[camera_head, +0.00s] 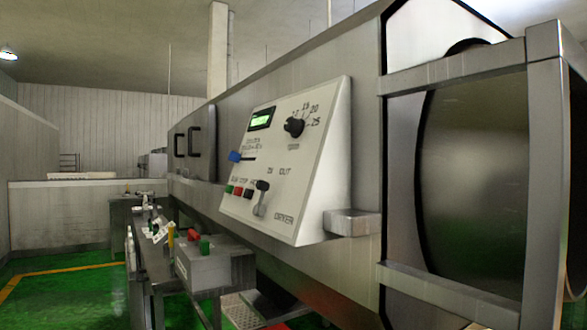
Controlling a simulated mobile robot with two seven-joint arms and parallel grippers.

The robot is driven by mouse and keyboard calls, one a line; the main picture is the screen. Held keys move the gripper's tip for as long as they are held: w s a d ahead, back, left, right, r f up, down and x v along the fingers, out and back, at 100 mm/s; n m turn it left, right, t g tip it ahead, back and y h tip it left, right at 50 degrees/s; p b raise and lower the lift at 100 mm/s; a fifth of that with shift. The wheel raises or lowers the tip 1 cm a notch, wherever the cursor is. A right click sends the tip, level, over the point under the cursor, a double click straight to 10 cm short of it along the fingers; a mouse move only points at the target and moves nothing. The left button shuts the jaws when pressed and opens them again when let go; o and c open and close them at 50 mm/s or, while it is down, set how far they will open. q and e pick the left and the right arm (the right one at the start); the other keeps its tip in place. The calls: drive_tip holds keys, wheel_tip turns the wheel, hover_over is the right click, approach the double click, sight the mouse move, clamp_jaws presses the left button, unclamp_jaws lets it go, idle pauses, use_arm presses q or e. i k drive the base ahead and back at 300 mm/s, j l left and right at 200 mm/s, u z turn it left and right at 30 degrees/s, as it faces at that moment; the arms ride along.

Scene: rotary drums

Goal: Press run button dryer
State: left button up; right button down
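The dryer control panel (318,185) is a pale sloped box on the side of a long metal machine, in the middle of the head view. A small green button (229,189) sits at the left of its lower row. A red button (238,191) and a darker button (248,193) are just right of it. The small labels above them are too blurred to read surely. A lever with a black knob (262,186) is further right. A lit green display (261,119), a black dial (294,127) and a blue knob (234,157) are higher up. Neither gripper is in view.
A large metal drum (474,180) in a square frame (548,180) stands close on the right. A metal bracket (352,222) juts out by the panel. A grey box (213,270) with red and green buttons stands below left. Green floor (70,300) is open at the left.

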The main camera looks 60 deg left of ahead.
sight(229, 190)
drive_tip(key=u, duration=2.05)
